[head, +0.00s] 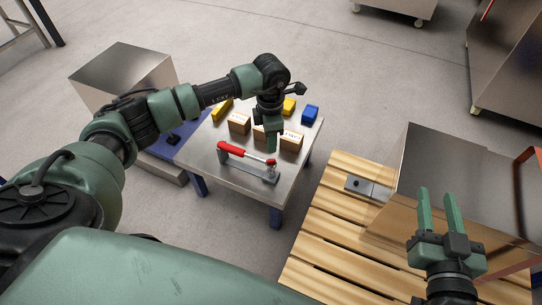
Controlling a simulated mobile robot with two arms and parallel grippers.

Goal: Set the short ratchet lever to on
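A lever with a red handle (232,149) sits on a grey base (246,170) near the front edge of the small metal table. It is the only lever I can make out, and it lies nearly flat across its base. The handle end is at the left, and a thin metal rod runs right to a small upright bracket (271,170). My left gripper (271,147) points down just behind and above the rod end. Its fingers overlap in this view, so their gap is hidden; contact with the lever is unclear. My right gripper (438,192) is open and empty, far to the right above the pallet.
Small cardboard boxes (239,123) stand behind the lever, close to my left gripper. Yellow (289,105) and blue (310,114) blocks lie at the back of the table (211,170). A wooden pallet (318,247) with a large metal box (435,170) stands at the right.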

